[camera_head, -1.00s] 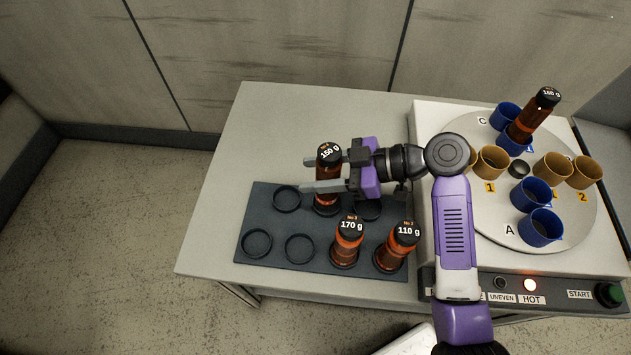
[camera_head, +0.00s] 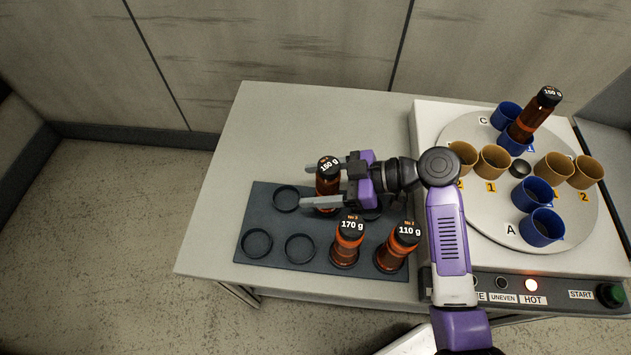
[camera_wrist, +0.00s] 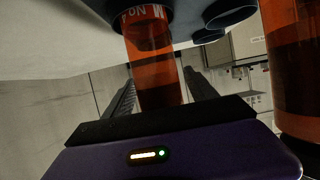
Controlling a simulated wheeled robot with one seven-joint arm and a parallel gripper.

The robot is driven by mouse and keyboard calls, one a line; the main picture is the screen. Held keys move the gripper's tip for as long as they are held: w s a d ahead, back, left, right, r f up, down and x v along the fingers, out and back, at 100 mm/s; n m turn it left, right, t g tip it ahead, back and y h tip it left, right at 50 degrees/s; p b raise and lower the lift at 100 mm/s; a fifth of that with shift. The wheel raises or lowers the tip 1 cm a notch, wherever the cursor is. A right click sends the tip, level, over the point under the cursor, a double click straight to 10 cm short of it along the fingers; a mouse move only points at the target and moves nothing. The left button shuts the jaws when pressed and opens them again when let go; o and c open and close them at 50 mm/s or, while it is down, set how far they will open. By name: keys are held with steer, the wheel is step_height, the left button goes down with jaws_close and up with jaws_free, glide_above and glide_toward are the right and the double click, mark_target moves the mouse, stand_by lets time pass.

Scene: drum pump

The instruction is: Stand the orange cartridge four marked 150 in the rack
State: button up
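An orange cartridge with a black cap marked 150 g (camera_head: 328,186) stands upright in a back-row socket of the dark rack (camera_head: 276,222). In the wrist view the orange cartridge (camera_wrist: 155,65) sits between the fingers, its base at a dark rack ring, with partly readable "No" lettering. My gripper (camera_head: 305,186) is open around it, one finger on each side, with a gap showing beside the right finger in the wrist view. A second cartridge marked 150 g (camera_head: 537,110) leans in a blue cup on the turntable.
Cartridges marked 170 g (camera_head: 347,243) and 110 g (camera_head: 398,247) stand in the rack's front row, close to my gripper. Empty sockets lie to the left. The turntable (camera_head: 480,225) with blue and tan cups is at the right. The table's back left is clear.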

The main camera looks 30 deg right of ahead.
steer(key=shift+r, duration=0.15)
steer(key=v, duration=1.2)
steer(key=shift+b, duration=0.45)
